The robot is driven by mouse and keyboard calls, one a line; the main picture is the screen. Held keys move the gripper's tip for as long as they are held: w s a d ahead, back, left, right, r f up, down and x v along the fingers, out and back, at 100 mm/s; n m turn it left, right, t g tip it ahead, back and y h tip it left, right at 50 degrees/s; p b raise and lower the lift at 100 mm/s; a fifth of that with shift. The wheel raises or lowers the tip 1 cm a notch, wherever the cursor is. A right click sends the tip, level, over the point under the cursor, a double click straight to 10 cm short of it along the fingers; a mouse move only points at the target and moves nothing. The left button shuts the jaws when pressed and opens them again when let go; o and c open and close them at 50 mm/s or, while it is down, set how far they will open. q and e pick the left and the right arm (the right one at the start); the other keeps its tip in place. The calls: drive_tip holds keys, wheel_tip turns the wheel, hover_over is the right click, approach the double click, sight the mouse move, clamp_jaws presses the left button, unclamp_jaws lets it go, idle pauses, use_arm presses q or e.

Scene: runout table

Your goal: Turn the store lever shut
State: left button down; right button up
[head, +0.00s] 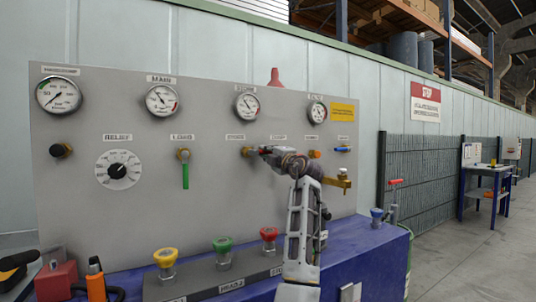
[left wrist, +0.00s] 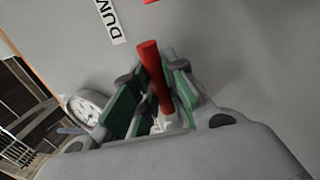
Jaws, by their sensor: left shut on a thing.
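The store lever has a red handle (head: 264,149) and a brass valve body (head: 246,152) on the grey panel (head: 225,190). The handle lies roughly level, pointing right from its pivot, under the small label beside it. In the left wrist view the red handle (left wrist: 152,75) stands between the green-lined fingers, its tip beyond them. A label reading "DUM" (left wrist: 110,20) is near that tip. My left gripper (head: 270,151) is shut on the handle, and it also shows in the left wrist view (left wrist: 155,100). The lever's pivot is mostly hidden there. My right gripper is out of view.
A green lever (head: 185,175) hangs down to the left. Gauges (head: 247,106) line the panel's top. Yellow (head: 166,256), green (head: 222,244) and red (head: 269,234) knobs stand below. A brass fitting (head: 343,181) sticks out to the right of my wrist.

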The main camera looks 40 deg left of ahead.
use_arm(q)
drive_tip(key=c, duration=1.4)
unclamp_jaws()
drive_tip(key=shift+c, duration=0.2)
drive_tip(key=shift+s+d, duration=0.1)
drive_tip(key=v, duration=1.1)
drive_tip(key=shift+d, duration=0.35)
drive_tip(key=shift+s+f, duration=0.1)
drive_tip(key=shift+s, duration=0.05)
